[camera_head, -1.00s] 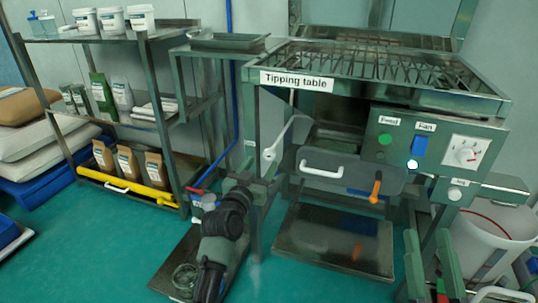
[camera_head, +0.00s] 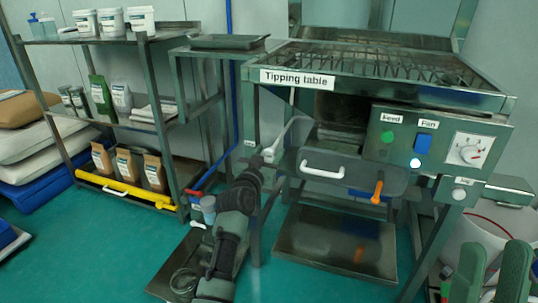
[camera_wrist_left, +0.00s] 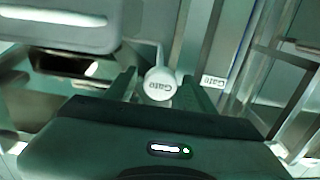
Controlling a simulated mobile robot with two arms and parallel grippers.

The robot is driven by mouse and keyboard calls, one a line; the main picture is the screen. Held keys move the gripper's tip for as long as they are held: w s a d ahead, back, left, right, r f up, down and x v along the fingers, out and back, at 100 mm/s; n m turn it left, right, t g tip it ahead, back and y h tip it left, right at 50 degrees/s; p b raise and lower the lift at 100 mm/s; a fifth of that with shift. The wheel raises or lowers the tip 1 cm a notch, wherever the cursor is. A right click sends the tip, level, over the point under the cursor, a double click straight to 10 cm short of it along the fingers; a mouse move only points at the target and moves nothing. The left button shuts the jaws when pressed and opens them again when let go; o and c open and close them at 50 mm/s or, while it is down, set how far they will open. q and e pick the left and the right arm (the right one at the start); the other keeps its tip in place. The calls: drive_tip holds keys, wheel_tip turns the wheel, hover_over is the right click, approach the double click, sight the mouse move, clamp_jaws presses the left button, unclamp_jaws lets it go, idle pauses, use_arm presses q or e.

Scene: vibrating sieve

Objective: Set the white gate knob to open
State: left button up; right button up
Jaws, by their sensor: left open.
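The white gate knob (camera_head: 268,155) is the round end of a white lever on the left side of the tipping table (camera_head: 390,85). The lever rises from the knob toward the upper right. In the left wrist view the knob (camera_wrist_left: 159,84), marked "Gate", sits between the two dark fingers. My left gripper (camera_head: 262,163) is open around the knob; contact cannot be made out. Its fingers also show in the wrist view (camera_wrist_left: 158,92). My right gripper (camera_head: 492,268) is at the lower right, its green fingers apart with nothing seen between them.
A grey drawer front with a white handle (camera_head: 323,171) and an orange lever (camera_head: 377,192) lie right of the knob. The control panel (camera_head: 440,140) is further right. A shelf rack (camera_head: 150,130) stands left. A white bin (camera_head: 500,225) is behind my right gripper.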

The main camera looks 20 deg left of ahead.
use_arm(q)
drive_tip(key=shift+c, duration=0.2)
clamp_jaws()
idle(1.1)
